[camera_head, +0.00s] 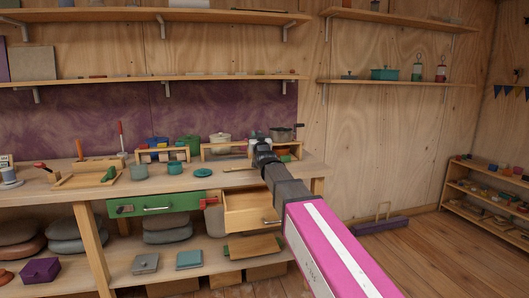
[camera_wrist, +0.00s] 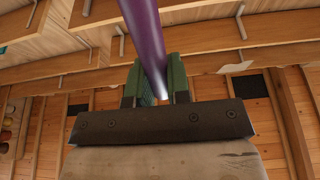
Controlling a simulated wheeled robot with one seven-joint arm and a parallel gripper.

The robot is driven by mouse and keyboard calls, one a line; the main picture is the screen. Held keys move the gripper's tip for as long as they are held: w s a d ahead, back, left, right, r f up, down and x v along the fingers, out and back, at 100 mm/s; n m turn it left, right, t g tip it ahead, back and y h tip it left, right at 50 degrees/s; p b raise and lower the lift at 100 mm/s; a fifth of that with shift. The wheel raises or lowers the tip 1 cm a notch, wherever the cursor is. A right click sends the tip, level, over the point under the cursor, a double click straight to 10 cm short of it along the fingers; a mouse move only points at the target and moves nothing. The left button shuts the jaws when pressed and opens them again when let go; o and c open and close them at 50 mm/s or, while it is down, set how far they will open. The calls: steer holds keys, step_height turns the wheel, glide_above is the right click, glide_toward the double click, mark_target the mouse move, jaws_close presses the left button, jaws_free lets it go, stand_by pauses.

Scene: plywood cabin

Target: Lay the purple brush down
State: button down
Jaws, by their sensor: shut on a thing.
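The purple brush (camera_wrist: 147,35) shows in the wrist view as a smooth purple rod with a pale tip. It stands between the green fingers of my gripper (camera_wrist: 157,88), which are shut on it. Its far part runs out of the top of that view. In the head view my gripper (camera_head: 260,142) is over the right part of the wooden workbench (camera_head: 150,182). My arm hides part of the bench edge there, and I cannot make out the brush in that view.
An open wooden drawer (camera_head: 252,210) juts out below the bench by my arm, beside a green drawer front (camera_head: 155,204). Teal lids (camera_head: 203,170), pots (camera_head: 220,145) and a wooden tray (camera_head: 88,180) stand on the bench. A long purple item (camera_head: 378,225) lies on the floor.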

steer(key=d+f, duration=0.3)
steer(key=f, duration=0.3)
steer(key=shift+w+d, duration=0.25)
steer(key=shift+w, duration=0.15)
steer(key=shift+f, duration=0.15)
steer(key=c, duration=1.1)
jaws_free()
